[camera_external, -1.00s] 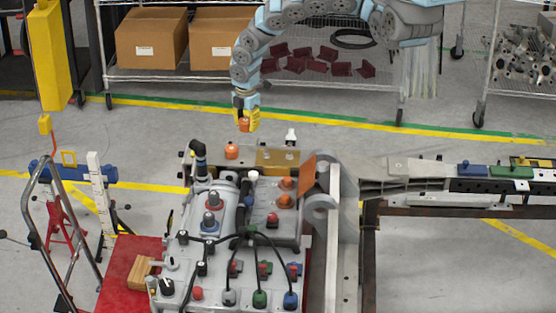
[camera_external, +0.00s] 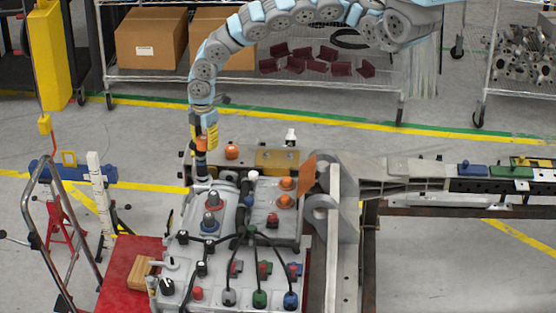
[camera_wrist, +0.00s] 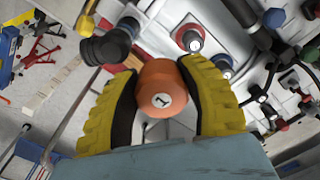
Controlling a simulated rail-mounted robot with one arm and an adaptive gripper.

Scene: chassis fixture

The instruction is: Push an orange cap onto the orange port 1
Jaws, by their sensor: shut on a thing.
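My gripper (camera_external: 203,140) is at the far left of the chassis fixture in the external view, pointing down, close to the black elbow pipe (camera_wrist: 106,48). In the wrist view, its two yellow ribbed fingers (camera_wrist: 160,75) are shut on an orange cap (camera_wrist: 162,96) that bears a white disc with the number 1. The cap also shows small below the fingers in the external view (camera_external: 201,147). The black elbow is left of the cap in the wrist view. I cannot make out port 1, or whether the cap touches anything beneath it.
Another orange round piece (camera_external: 231,151) stands just right of my gripper. Two orange pieces (camera_external: 285,192) sit farther right beside an upright orange plate (camera_external: 308,172). Red-and-grey fittings (camera_wrist: 189,38) and black cables crowd the fixture (camera_external: 180,275).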

